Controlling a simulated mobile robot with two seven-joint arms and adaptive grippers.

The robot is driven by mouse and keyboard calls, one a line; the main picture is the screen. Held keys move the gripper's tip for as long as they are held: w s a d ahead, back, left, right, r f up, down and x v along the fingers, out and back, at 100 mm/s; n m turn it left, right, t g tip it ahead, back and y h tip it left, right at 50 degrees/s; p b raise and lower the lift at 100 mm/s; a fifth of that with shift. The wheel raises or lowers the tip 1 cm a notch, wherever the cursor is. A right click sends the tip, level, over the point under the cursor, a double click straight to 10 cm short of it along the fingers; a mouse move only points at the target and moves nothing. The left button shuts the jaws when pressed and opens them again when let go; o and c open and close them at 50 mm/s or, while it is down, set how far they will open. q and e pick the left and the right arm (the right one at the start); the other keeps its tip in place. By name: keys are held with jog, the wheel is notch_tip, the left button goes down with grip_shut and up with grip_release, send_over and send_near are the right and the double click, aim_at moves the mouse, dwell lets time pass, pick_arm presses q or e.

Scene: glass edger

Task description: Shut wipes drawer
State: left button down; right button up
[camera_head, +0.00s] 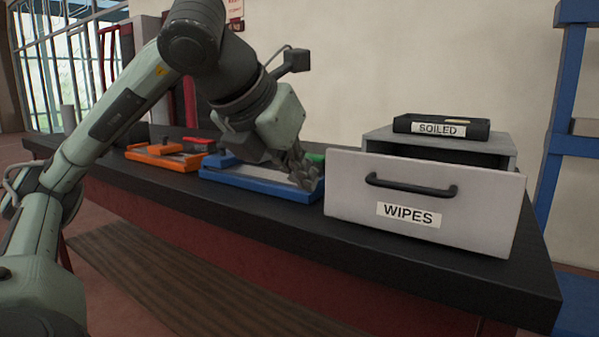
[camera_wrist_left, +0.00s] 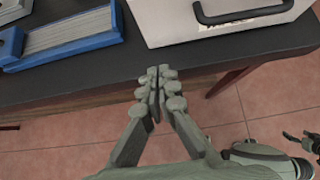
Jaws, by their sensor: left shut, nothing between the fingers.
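The wipes drawer (camera_head: 345,205) has a light grey front with a dark bar handle (camera_head: 410,185) and a WIPES label. It stands pulled out from its grey cabinet (camera_head: 440,140), with a dark gap behind the front. My left gripper (camera_head: 304,176) is shut and empty, to the left of the drawer front in the head view. In the left wrist view its fingertips (camera_wrist_left: 158,76) are together, with the drawer front (camera_wrist_left: 165,22) and handle (camera_wrist_left: 243,12) beyond them, apart. Part of what looks like my right gripper (camera_wrist_left: 302,142) shows at the lower right; its finger state is unclear.
A black SOILED tray (camera_head: 440,127) sits on the cabinet. A blue-framed tray (camera_head: 235,178) and an orange one (camera_head: 165,155) lie left on the dark table (camera_head: 270,224). A blue rack (camera_head: 560,130) stands right.

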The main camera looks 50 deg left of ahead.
aim_at(336, 197)
pick_arm(q)
jog(key=w+f, duration=0.1)
jog(key=w, duration=0.1)
jog(key=w+a+f, duration=0.1)
jog(key=w, duration=0.1)
jog(key=w+f, duration=0.1)
jog(key=w, duration=0.1)
jog(key=shift+w+a+f+p, duration=0.1)
jog(key=shift+a+f+p, duration=0.1)
jog(key=shift+f+p, duration=0.1)
jog(key=shift+w+a+f, duration=0.1)
jog(key=shift+w+a, duration=0.05)
jog(key=shift+w, duration=0.55)
pick_arm(e)
jog(key=shift+s+f, duration=0.1)
jog(key=shift+f, duration=0.4)
